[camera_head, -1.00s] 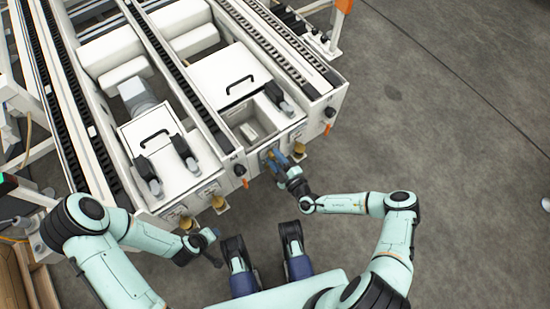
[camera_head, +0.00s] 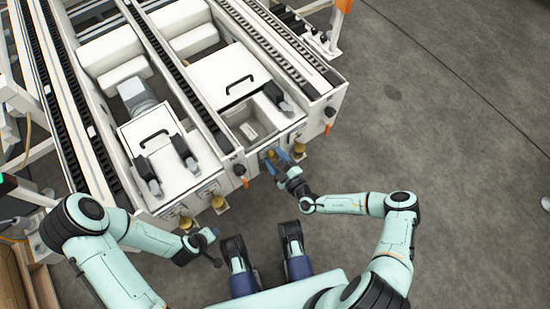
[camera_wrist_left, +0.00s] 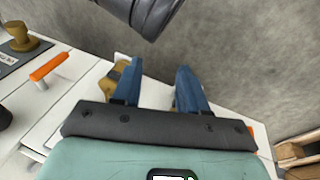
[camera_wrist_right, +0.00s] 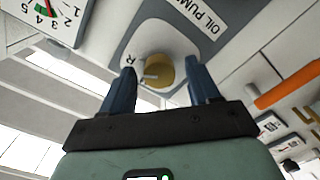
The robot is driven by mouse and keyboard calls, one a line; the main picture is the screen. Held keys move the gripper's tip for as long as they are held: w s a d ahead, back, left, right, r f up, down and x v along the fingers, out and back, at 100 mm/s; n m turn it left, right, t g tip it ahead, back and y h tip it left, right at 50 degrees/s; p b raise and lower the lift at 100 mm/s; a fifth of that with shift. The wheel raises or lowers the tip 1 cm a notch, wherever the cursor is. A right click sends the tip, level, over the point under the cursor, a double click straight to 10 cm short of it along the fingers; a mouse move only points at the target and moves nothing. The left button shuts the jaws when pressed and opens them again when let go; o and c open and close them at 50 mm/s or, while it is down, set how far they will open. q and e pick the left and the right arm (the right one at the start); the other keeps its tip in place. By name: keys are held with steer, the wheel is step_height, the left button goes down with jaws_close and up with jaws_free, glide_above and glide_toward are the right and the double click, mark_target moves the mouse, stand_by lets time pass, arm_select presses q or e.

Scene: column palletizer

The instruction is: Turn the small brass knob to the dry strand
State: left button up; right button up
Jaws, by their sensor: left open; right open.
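In the head view my right gripper (camera_head: 272,161) is at the right machine's front panel, beside another brass knob (camera_head: 299,149). My left gripper (camera_head: 213,233) is open and empty, near two brass knobs (camera_head: 218,203) (camera_head: 186,223) on the left panel. No "dry strand" lettering is readable.
A gauge face (camera_wrist_right: 45,18) is next to the plate. An orange-handled lever (camera_wrist_right: 285,84) sticks out nearby. Rails (camera_head: 190,85) and white covers (camera_head: 230,72) lie behind the panels. The grey floor (camera_head: 440,130) at right is clear.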

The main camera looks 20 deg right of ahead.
arm_select(q)
steer(key=shift+g+h, duration=0.3)
steer(key=shift+g, duration=0.2)
steer(key=s, duration=0.1)
steer(key=s+d+r+p, duration=0.1)
steer(key=s+r+p, duration=0.1)
steer(key=shift+s+d+r, duration=0.15)
steer(key=shift+s+d, duration=0.05)
steer(key=shift+d, duration=0.2)
arm_select(e)
steer(key=v, duration=1.3)
steer(key=shift+s, duration=0.2)
arm_select(q)
steer(key=shift+r, duration=0.1)
arm_select(e)
steer(key=shift+r, duration=0.2)
